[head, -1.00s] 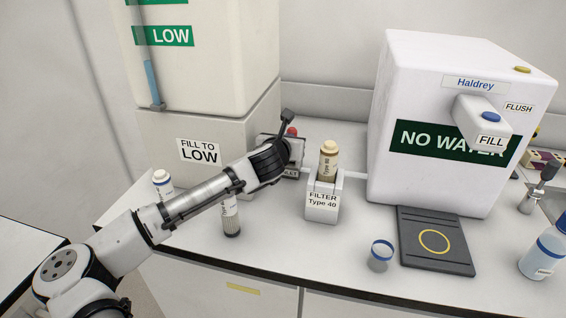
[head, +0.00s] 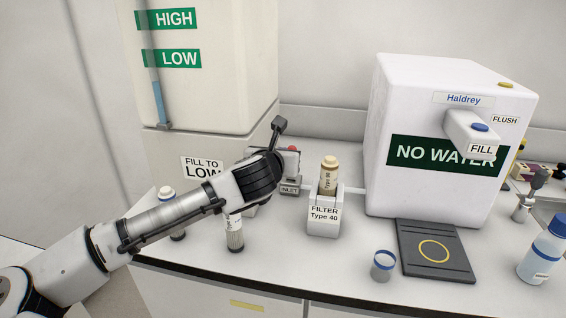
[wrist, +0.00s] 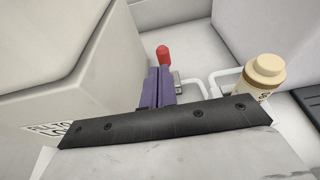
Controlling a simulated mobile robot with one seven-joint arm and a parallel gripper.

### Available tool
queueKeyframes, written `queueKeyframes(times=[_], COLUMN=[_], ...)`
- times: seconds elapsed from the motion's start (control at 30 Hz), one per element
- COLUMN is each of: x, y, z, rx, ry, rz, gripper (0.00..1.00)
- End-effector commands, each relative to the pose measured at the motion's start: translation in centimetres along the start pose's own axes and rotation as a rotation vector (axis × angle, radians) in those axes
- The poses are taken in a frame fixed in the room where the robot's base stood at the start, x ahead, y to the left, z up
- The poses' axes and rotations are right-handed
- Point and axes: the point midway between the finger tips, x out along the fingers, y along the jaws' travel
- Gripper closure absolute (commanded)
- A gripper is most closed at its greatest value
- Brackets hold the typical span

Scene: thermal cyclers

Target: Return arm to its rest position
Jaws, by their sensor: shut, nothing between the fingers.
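My arm reaches in from the lower left of the head view, over the bench's front left. Its dark wrist end (head: 262,175) is in front of the water tank, left of the filter holder, and hides my fingers in that view. In the wrist view the purple fingers of my gripper (wrist: 155,86) are shut together with nothing between them. Beyond their tips is a red-ended handle (wrist: 163,56), which also shows in the head view (head: 291,149) by the INLET label. I cannot tell how far apart the fingers and handle are.
The filter holder (head: 323,223) carries a tan-capped Type 40 cartridge (head: 329,177). A second cartridge (head: 235,234) stands just below my wrist, another (head: 167,192) farther left. The large tank (head: 215,95) is behind my arm; the white NO WATER unit (head: 410,110) and cup (head: 383,266) are right.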

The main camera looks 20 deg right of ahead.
Motion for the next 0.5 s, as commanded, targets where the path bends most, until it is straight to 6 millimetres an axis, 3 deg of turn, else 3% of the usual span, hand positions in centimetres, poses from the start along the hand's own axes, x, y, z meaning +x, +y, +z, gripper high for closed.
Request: queueKeyframes(times=[0.17,0.5], x=[-1.21,-1.36], y=[0.01,0.00], z=[0.64,0.74], rx=[0.001,0.000], ry=[0.001,0.002], rz=[0.001,0.000], gripper=[1.00,1.00])
